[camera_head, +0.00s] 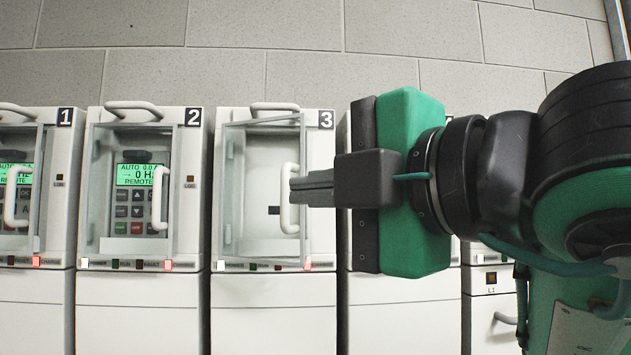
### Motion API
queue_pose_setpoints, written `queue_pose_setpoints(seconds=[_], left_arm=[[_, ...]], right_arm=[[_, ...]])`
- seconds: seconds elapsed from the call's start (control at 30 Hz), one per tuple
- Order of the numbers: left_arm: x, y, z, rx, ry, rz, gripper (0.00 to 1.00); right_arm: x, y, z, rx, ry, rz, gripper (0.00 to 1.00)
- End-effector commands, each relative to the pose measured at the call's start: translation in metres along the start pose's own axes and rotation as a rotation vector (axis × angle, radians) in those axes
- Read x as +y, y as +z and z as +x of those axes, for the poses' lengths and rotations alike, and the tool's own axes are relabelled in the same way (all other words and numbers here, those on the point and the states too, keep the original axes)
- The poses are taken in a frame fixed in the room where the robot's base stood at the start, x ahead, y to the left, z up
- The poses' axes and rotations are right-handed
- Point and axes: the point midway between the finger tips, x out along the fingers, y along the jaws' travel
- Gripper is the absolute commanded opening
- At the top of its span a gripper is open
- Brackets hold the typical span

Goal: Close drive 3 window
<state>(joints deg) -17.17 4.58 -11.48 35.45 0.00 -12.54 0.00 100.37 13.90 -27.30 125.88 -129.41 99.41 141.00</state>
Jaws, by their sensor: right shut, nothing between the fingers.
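The drive 3 window (302,225) is a clear pane in a grey frame on the front of drive 3 (320,160), with a white upright handle (288,198) near its right edge. Its right edge seems to stand slightly forward of the cabinet; I cannot tell exactly how large the gap is. Behind the pane is a pale recess with a small dark block and no keypad showing. My right gripper (292,190) is shut and empty, pointing left, with its fingertips at the handle's right side. Contact cannot be told. My left gripper is out of view.
Drive 2 (190,220) and drive 1 (60,200) stand to the left, with lit green displays behind their windows. White handles stick out on top of the drives. My right arm hides most of the drive right of drive 3. A tiled wall (400,30) is behind.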

Motion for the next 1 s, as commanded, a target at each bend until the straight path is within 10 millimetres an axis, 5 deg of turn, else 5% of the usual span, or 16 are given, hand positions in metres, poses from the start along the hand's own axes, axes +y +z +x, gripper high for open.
queue_pose_setpoints(seconds=[0.37,0.6,1.0], left_arm=[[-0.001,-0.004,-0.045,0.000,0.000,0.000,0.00],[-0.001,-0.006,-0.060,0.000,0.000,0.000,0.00],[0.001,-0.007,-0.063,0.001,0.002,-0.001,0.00]], right_arm=[[0.005,0.002,0.081,0.001,-0.004,0.000,0.00],[0.002,0.031,0.085,0.001,-0.003,0.000,0.00],[-0.001,0.038,0.087,0.004,-0.002,-0.001,0.00]])
